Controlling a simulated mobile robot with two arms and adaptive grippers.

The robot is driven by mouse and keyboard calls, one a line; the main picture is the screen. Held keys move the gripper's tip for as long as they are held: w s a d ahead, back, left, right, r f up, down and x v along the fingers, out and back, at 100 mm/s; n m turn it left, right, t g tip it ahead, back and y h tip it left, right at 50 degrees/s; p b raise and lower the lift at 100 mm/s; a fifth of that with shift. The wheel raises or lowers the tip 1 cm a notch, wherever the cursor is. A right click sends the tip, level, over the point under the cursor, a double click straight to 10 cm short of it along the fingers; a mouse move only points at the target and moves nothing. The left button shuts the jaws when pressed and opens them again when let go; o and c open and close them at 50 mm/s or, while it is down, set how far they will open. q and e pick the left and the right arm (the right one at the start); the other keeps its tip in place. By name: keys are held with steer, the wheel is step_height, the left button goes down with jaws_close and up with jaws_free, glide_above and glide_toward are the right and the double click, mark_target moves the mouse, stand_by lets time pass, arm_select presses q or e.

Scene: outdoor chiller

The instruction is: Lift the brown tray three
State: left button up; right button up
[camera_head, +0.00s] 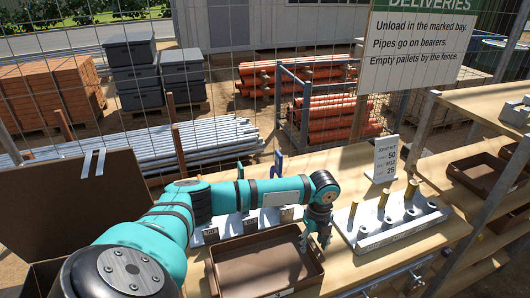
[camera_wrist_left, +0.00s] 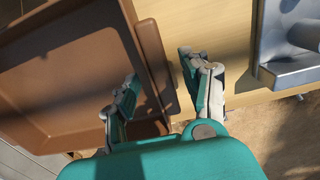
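A brown tray (camera_head: 222,280) lies on the wooden bench at the bottom centre of the head view. It is shallow and looks empty, with shade across it. In the left wrist view the tray (camera_wrist_left: 60,75) fills the left side. My left gripper (camera_head: 318,244) is at the tray's right end. In the left wrist view my left gripper (camera_wrist_left: 165,90) is open, one finger over the tray's inside and the other outside its end wall. A gap shows between the outer finger and the wall. My right gripper is not in view.
A grey block with pegs (camera_head: 400,228) and an upright label card (camera_head: 385,158) stand right of the tray. Small grey blocks (camera_head: 252,220) stand behind it. More brown trays (camera_head: 482,177) sit on the right shelf. A brown open box (camera_head: 75,205) is at left, wire fence behind.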

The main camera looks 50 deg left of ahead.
arm_select(q)
jaws_close()
steer(key=shift+r, duration=0.2)
stand_by(0.3)
